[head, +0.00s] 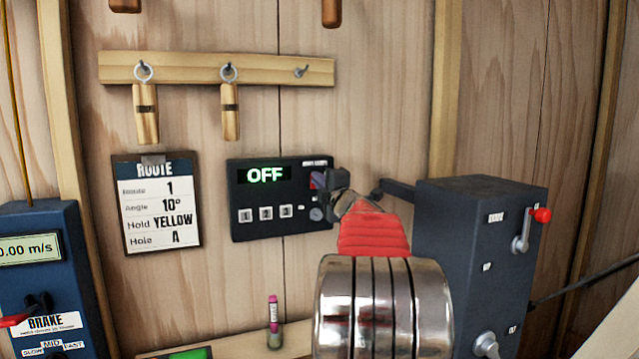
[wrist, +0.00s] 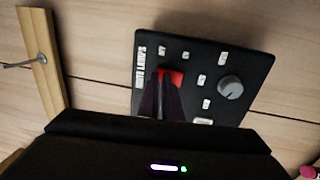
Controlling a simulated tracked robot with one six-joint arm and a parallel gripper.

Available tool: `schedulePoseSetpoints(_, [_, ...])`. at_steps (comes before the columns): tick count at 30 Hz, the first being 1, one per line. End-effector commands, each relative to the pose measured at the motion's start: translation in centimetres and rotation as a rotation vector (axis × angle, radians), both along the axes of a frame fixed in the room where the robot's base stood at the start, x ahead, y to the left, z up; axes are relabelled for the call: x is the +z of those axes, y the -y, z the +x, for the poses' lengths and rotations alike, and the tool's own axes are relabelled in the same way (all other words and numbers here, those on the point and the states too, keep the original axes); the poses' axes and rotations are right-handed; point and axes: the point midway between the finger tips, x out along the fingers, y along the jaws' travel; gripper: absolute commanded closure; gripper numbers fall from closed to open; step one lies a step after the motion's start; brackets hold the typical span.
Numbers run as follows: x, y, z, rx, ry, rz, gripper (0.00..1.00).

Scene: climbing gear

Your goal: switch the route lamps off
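The dark lamp panel (head: 255,220) is on the plank wall in the head view, its display (head: 264,175) lit green with "OFF". Buttons marked 1, 2 and 3 sit below the display. My gripper (head: 322,181) is at the panel's upper right and covers part of it. In the wrist view the panel (wrist: 258,62) carries a red switch (wrist: 176,76), several small white labels and a grey round knob (wrist: 230,88). The dark fingers (wrist: 164,88) are together, tips at the red switch and partly hiding it. Whether they touch it cannot be told.
A route card (head: 158,235) hangs left of the panel. Above is a wooden rail (head: 200,68) with two hanging wooden tags. A dark box (head: 470,240) with a red-knobbed lever stands right, and a blue brake box (head: 45,270) left. A pink-capped tube (head: 273,320) stands below.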

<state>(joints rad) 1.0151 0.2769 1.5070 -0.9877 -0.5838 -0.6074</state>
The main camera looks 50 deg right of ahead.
Motion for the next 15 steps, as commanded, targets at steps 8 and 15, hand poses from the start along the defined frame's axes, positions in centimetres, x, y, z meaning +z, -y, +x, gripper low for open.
schedulePoseSetpoints(8, [0.4,-0.6,-0.5,-0.001,0.005,-0.002,1.0])
schedulePoseSetpoints(15, [0.8,-2.5,-2.5,0.002,0.004,-0.003,1.0])
